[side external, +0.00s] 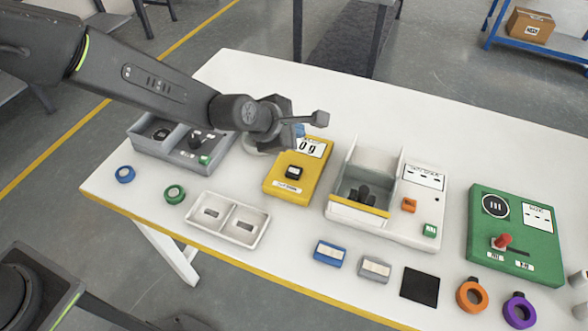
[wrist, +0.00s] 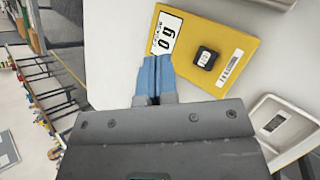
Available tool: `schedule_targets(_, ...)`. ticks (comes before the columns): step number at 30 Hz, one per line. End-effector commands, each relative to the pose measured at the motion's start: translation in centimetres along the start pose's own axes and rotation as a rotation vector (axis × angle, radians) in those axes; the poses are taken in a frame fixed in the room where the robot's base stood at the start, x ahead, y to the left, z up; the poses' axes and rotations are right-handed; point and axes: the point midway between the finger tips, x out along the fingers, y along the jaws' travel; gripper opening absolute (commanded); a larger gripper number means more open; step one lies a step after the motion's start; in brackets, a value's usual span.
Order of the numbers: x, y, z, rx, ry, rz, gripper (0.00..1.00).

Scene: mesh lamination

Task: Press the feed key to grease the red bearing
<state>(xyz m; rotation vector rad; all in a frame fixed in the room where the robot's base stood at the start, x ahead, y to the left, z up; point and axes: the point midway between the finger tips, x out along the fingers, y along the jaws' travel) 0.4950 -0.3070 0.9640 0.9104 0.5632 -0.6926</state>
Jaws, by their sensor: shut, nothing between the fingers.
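My gripper (side external: 299,130) is shut and empty, its blue fingertips above the back edge of the yellow scale. In the wrist view the fingertips (wrist: 154,78) are together, beside the scale's "0 g" label. The yellow scale (wrist: 228,36) has a black block on it. A white machine (side external: 390,228) with a grey bay holding a dark part stands right of the scale. It carries an orange key (side external: 409,205) and a green key (side external: 430,231). I cannot tell which key is the feed key. I see no red bearing.
Left are a grey tray unit (side external: 140,139), a blue ring (side external: 125,175) and a green ring (side external: 174,194). A white two-part tray (side external: 190,224) lies in front. Right are a green panel (side external: 540,255) with a red-knobbed lever, an orange ring (side external: 472,297) and a purple ring (side external: 519,310).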

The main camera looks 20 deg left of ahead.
Motion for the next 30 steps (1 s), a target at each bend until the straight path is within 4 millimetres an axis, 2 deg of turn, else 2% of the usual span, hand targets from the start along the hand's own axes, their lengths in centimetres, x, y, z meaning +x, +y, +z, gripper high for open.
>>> schedule_targets(16,0.8,-0.5,-0.3,-0.013,0.002,0.001,0.0)
schedule_targets(30,5.0,-3.6,-3.4,-0.013,0.003,0.0,0.0)
